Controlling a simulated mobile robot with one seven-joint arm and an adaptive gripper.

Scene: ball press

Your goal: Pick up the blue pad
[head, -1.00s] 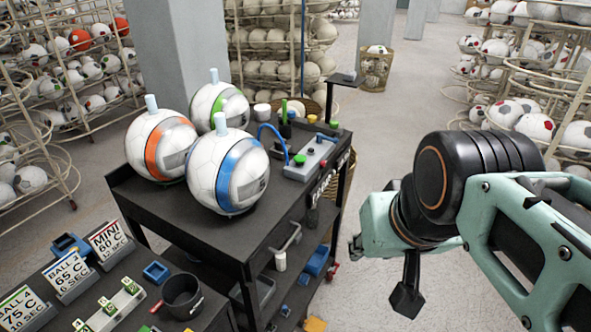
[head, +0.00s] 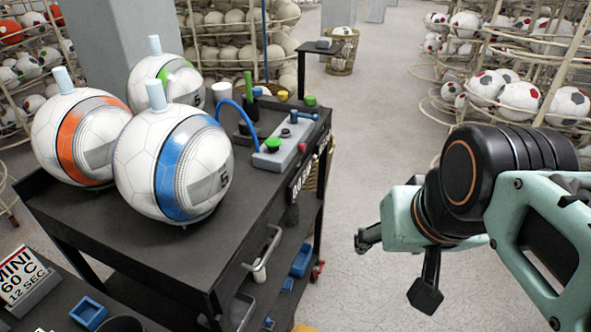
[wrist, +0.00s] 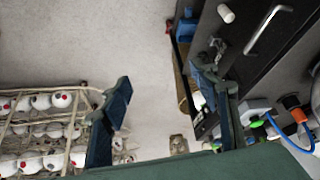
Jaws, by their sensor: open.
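I cannot make out for certain which thing is the blue pad. A small blue-grey object (head: 325,43) lies on a thin dark stand (head: 311,48) behind the black cart, too small to identify. A blue square tray (head: 89,312) sits at the lower left, and blue bins (head: 302,260) rest on the cart's lower shelf. My gripper (head: 396,266) is open and empty, over the floor right of the cart. In the wrist view its fingers (wrist: 168,98) are spread, with nothing held between them.
The black cart (head: 130,205) carries three balls with orange (head: 72,140), green (head: 163,72) and blue (head: 178,165) bands, plus a grey button box (head: 284,148). Ball racks (head: 510,75) stand at the right. The floor aisle (head: 375,130) between is clear.

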